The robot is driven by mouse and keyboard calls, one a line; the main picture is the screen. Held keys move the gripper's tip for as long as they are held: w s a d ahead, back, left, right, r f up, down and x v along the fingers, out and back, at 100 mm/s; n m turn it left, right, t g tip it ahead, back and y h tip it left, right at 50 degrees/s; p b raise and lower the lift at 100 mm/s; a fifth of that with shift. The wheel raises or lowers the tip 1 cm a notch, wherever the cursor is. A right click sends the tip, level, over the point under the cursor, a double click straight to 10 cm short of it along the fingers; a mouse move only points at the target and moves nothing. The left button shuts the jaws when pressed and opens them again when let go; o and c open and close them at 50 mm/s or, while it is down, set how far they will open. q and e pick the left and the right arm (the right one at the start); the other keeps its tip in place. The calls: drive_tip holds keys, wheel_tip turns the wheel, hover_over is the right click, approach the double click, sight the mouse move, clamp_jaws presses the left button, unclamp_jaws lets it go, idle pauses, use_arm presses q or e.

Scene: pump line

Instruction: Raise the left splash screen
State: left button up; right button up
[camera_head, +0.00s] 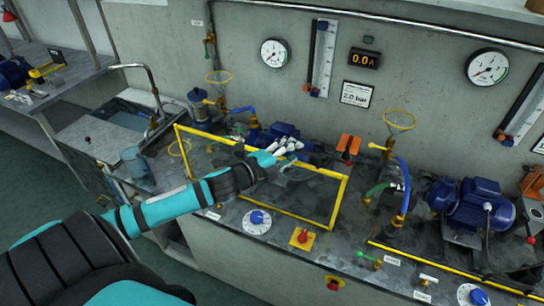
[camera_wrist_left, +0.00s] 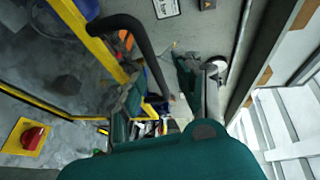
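The left splash screen is a clear panel in a yellow frame (camera_head: 342,198). In the head view it stands up from the front of the bench, and its top edge passes behind my left forearm. In the left wrist view, part of its yellow frame (camera_wrist_left: 95,45) crosses the left side, with a black curved handle (camera_wrist_left: 135,28) beside it. My left gripper (camera_head: 287,148) is at the top edge of the screen. In the wrist view its fingers (camera_wrist_left: 162,92) are apart, with the handle's end between or behind them; contact is unclear. My right gripper is not in view.
Behind the screen are a blue pump (camera_head: 283,130), hoses and yellow funnels (camera_head: 399,119). A blue-white dial (camera_head: 257,221) and a red knob on a yellow plate (camera_head: 302,238) sit in front. The right screen's yellow edge (camera_head: 440,268) lies low. A sink (camera_head: 112,130) is at left.

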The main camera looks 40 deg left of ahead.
use_arm(q)
drive_tip(key=v, duration=0.9)
drive_tip(key=shift+s, duration=0.25)
drive_tip(key=shift+r, duration=0.1)
